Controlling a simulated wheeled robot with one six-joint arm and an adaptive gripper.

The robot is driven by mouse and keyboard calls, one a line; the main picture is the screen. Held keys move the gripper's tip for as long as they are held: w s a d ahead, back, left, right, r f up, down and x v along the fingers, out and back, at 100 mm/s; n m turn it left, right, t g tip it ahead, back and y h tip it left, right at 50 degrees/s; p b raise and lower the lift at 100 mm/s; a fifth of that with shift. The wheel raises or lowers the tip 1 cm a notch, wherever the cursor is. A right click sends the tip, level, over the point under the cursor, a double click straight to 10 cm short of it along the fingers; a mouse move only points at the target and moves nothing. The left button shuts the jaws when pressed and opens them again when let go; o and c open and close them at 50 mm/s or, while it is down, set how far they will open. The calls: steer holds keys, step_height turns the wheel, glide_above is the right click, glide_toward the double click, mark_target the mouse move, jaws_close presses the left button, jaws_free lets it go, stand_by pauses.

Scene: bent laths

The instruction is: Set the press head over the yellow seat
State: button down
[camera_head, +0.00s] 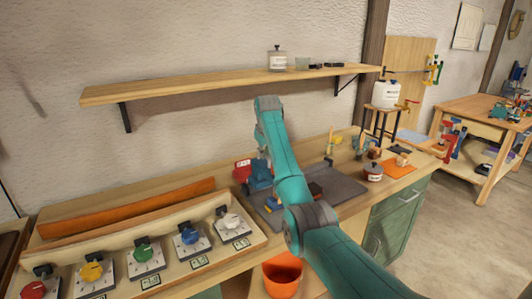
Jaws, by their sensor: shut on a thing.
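The yellow seat (92,271) is a round yellow piece on a pale square plate, second from the left in a row of coloured seats on a light wooden panel. A black block stands behind it and a small label in front. My teal arm (284,160) rises from the lower right and bends down at its top, well to the right of the yellow seat. My gripper is hidden behind the arm, so what it holds does not show. I cannot make out the press head for certain.
Red (33,289), green (143,252), blue (189,234) and white (229,220) seats share the row. An orange curved lath (128,208) lies behind. A shelf (200,85) hangs above. A grey mat (340,186) and a red and blue device (257,174) are beside my arm.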

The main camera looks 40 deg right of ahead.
steer(key=shift+w+a+f, duration=0.1)
steer(key=shift+w+a, duration=0.05)
steer(key=shift+a, duration=0.15)
steer(key=c, duration=1.2)
jaws_free()
steer(key=shift+a, duration=0.1)
steer(key=shift+r, duration=0.3)
steer(key=v, duration=1.1)
steer(key=shift+s+r, duration=0.2)
steer(key=shift+s, duration=0.1)
